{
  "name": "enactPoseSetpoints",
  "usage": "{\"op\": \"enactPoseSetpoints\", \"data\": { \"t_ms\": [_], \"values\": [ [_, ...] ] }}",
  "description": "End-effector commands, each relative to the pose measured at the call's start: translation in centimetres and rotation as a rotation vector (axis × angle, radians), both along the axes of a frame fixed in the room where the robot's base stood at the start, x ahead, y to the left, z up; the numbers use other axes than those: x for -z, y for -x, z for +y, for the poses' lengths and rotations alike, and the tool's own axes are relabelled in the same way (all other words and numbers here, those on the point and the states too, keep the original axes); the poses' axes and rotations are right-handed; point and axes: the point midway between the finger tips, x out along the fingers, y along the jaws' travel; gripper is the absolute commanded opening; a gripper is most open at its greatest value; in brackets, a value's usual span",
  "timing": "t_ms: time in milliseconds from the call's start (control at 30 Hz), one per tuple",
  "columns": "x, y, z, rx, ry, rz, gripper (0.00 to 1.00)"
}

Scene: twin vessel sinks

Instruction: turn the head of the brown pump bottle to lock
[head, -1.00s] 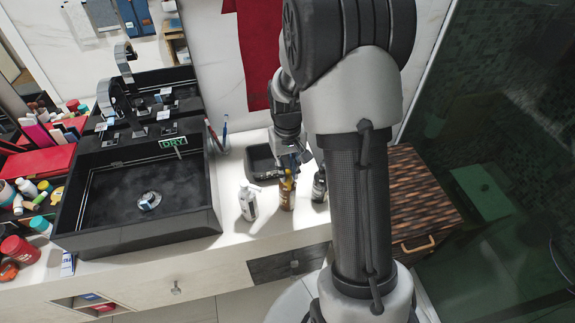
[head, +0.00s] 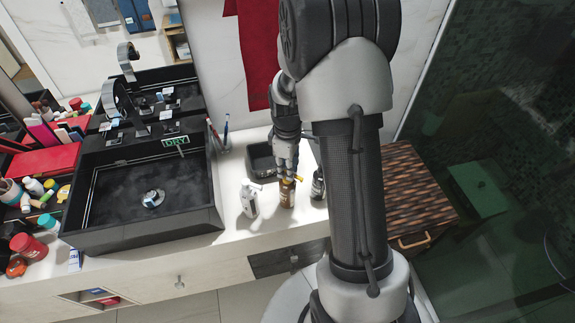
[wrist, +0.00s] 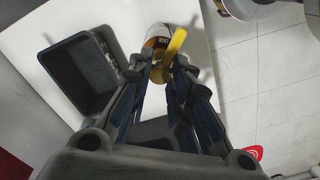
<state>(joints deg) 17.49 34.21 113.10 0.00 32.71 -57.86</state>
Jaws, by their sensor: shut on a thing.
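The brown pump bottle (head: 287,196) stands upright on the white counter, between a white pump bottle (head: 249,200) and a dark bottle (head: 318,185). Its yellow pump head shows in the wrist view (wrist: 174,44), with the spout pointing up and right in that picture. My gripper (head: 288,174) comes down from above onto the head. In the wrist view its two blue-sided fingers (wrist: 168,72) close around the lower part of the head, and the spout sticks out past the fingertips. The fingers hide part of the head and most of the bottle's body.
A dark tray (head: 262,160) lies behind the bottles and also shows in the wrist view (wrist: 72,72). The black sink (head: 205,222) is to the left, and a toothbrush cup stands near it. A brown wooden cabinet (head: 410,190) is to the right. The bottles stand near the counter's front edge.

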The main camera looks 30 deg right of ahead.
Motion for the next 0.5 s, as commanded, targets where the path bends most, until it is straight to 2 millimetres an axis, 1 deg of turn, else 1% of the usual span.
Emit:
{"op": "enactPoseSetpoints", "data": {
  "t_ms": [200, 500],
  "values": [
    [-0.05, -0.01, 0.01, -0.146, 0.0, 0.0, 0.0],
    [-0.03, -0.01, 0.0, -0.255, 0.001, -0.001, 0.0]
  ]
}}
